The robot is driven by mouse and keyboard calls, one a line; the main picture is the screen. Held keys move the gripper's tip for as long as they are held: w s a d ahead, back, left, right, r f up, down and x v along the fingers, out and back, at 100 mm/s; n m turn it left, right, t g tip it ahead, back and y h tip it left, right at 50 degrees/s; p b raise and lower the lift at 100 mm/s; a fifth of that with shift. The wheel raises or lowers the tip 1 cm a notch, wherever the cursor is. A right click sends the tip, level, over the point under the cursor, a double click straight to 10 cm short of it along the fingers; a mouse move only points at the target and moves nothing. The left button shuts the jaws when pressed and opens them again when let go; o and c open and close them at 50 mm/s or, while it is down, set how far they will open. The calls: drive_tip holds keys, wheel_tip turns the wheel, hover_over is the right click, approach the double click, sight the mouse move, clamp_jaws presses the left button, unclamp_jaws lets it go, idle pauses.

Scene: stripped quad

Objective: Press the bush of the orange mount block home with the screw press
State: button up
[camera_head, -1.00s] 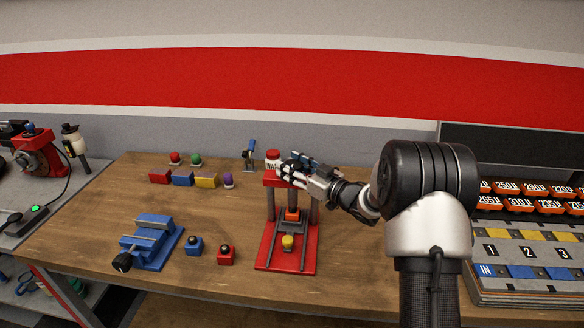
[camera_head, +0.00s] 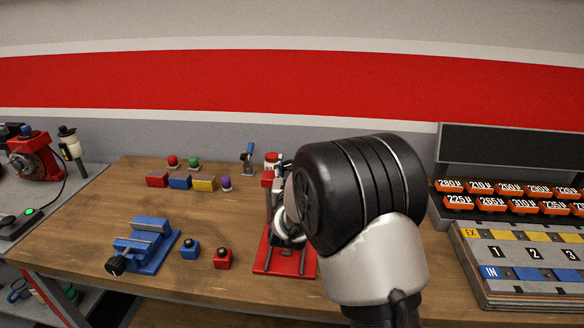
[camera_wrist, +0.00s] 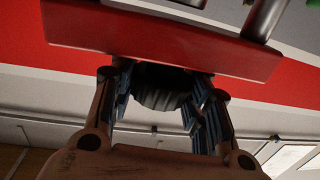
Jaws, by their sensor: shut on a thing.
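The red screw press (camera_head: 262,262) stands on the bench, largely covered by my arm in the head view. Its red crossbeam (camera_wrist: 170,38) spans the top of the wrist view. My gripper (camera_wrist: 165,84) has its fingers on both sides of a dark ribbed knob (camera_wrist: 160,98) at the crossbeam and is shut on it. In the head view, my arm hides nearly all of the gripper. The orange mount block and its bush are hidden in both current views.
A blue vise (camera_head: 143,245), a blue block (camera_head: 189,248) and a red block (camera_head: 223,258) stand left of the press. Small coloured blocks (camera_head: 180,182) line the back. A rack of orange labelled pieces (camera_head: 495,205) is at right.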

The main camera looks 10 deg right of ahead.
drive_tip(key=m+g+h+p, duration=0.1)
drive_tip(key=h, duration=0.1)
drive_tip(key=m+g+h+p, duration=0.1)
drive_tip(key=m+h, duration=0.1)
drive_tip(key=h, duration=0.1)
drive_tip(key=shift+a+r+m, duration=0.15)
drive_tip(key=shift+m, duration=0.15)
drive_tip(key=m+g+h+p, duration=0.3)
drive_tip(key=m+g+h, duration=0.1)
drive_tip(key=g+h, duration=0.1)
drive_tip(key=shift+m+h, duration=0.3)
drive_tip(key=shift+d+f+m+g+h, duration=0.15)
drive_tip(key=shift+m+g+h, duration=0.45)
drive_tip(key=shift+m+g, duration=0.45)
drive_tip(key=shift+d+f+m+g+h, duration=0.1)
drive_tip(key=shift+m+g+h, duration=0.55)
drive_tip(key=shift+g, duration=0.7)
drive_tip(key=shift+m+g, duration=0.3)
drive_tip(key=shift+g, duration=0.1)
drive_tip(key=shift+r+m+g+h, duration=0.1)
drive_tip(key=shift+m+g+h, duration=0.2)
drive_tip(key=shift+g, duration=0.2)
drive_tip(key=shift+r+g+b, duration=0.15)
drive_tip(key=shift+g+b, duration=0.15)
drive_tip(key=shift+b, duration=0.05)
drive_tip(key=o, duration=1.1)
drive_tip(key=shift+s, duration=0.1)
